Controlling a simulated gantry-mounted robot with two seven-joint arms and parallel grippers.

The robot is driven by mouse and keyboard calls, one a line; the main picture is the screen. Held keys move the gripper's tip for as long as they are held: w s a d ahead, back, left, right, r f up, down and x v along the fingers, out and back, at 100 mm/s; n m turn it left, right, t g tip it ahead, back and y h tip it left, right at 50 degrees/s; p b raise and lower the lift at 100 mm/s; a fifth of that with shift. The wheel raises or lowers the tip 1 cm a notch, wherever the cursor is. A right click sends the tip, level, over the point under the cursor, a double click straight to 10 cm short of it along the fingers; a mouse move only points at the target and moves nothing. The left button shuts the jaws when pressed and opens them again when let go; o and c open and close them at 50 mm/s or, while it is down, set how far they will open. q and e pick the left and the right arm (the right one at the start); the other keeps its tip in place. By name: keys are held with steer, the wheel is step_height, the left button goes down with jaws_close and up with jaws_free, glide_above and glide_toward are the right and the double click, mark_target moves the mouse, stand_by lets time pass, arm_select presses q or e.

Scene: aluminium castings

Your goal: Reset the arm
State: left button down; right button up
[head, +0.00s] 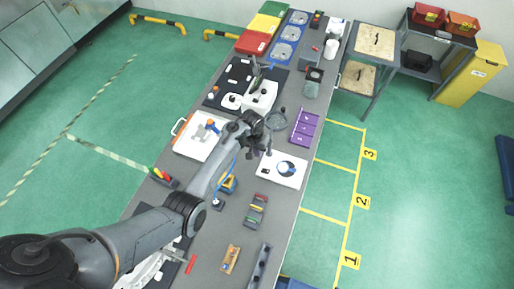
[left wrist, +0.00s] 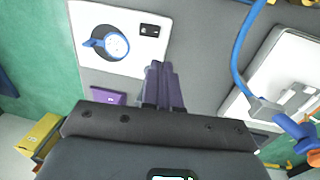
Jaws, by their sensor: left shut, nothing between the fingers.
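My left arm comes in from the lower left of the head view and reaches over the long grey table. Its gripper (head: 268,148) hangs above the middle of the table and is empty. In the left wrist view the two fingers (left wrist: 163,84) are together, with nothing between them. They point at bare grey table beside a white plate with a blue round fitting (left wrist: 108,44). That white plate (head: 268,175) lies just below the gripper in the head view. My right gripper shows in neither view.
A purple rack (head: 304,128) stands at the table's right edge. A white board with an orange handle (head: 190,146) lies to the left. Red, yellow and green bins (head: 252,43) stand at the far end. A wooden-topped cart (head: 375,42) stands beyond the right edge.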

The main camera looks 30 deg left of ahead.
arm_select(q)
steer(key=s+a+r+m+t+y+p, duration=0.1)
steer(key=s+r, duration=0.1)
steer(key=s, duration=0.5)
steer(key=s+a+r+m+t+y+p, duration=0.1)
steer(key=s+r, duration=0.1)
steer(key=s, duration=0.5)
steer(key=s+d+r+m, duration=0.1)
steer(key=s+d+r, duration=0.2)
steer(key=s+r, duration=0.3)
steer(key=s+d+r+m+t+p, duration=0.1)
steer(key=s+d+r, duration=0.3)
steer(key=s, duration=0.5)
step_height(320, 180, up, 2)
steer(key=shift+s+r+h, duration=0.2)
steer(key=shift+s+h, duration=0.15)
steer(key=shift+h, duration=0.05)
steer(key=shift+w, duration=0.1)
